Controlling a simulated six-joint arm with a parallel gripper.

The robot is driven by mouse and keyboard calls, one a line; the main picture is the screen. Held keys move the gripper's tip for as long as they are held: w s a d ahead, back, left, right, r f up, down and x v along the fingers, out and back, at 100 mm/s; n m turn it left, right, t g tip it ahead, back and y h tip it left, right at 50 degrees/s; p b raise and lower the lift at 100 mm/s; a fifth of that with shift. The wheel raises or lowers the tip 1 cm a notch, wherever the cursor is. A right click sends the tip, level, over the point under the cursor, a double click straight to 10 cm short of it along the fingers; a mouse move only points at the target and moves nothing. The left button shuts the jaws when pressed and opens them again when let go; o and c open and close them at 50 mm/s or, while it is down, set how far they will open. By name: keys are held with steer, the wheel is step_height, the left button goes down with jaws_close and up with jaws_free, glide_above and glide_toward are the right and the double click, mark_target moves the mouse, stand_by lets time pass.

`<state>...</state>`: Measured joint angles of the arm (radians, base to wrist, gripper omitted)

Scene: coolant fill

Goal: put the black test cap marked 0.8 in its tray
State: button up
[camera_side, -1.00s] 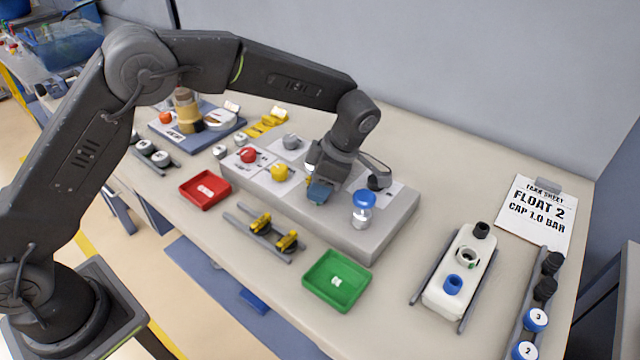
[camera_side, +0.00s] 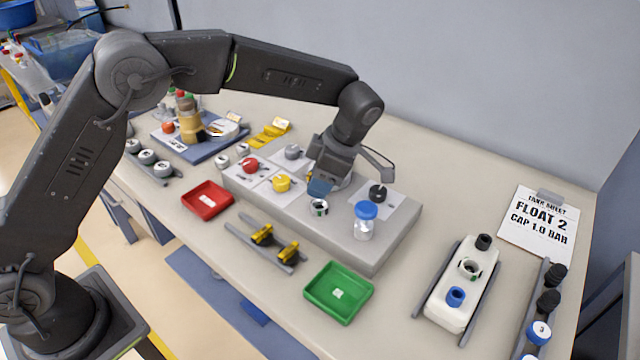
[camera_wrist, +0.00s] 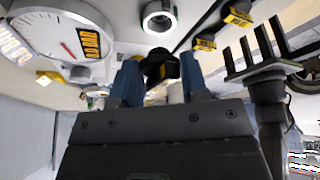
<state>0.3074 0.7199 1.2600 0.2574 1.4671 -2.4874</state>
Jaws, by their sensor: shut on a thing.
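My gripper (camera_side: 319,187) is above the grey test block (camera_side: 372,252), between the yellow knob and the blue-capped jar. In the wrist view its blue fingers (camera_wrist: 160,85) are shut on a black cap (camera_wrist: 158,66); no mark on it is legible. The cap is hidden in the side view. A white neck with a green ring (camera_side: 319,207) stands on the block just below the gripper, apart from it; it also shows in the wrist view (camera_wrist: 158,17).
Red (camera_side: 250,165), yellow (camera_side: 282,183) and black (camera_side: 377,193) knobs and a blue-capped jar (camera_side: 365,224) stand on the block. Yellow clips (camera_side: 262,235) lie on rails between the trays. A white tank (camera_side: 447,305) and a cap rack (camera_side: 528,318) are at right.

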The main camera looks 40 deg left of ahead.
steer(key=shift+r, duration=0.5)
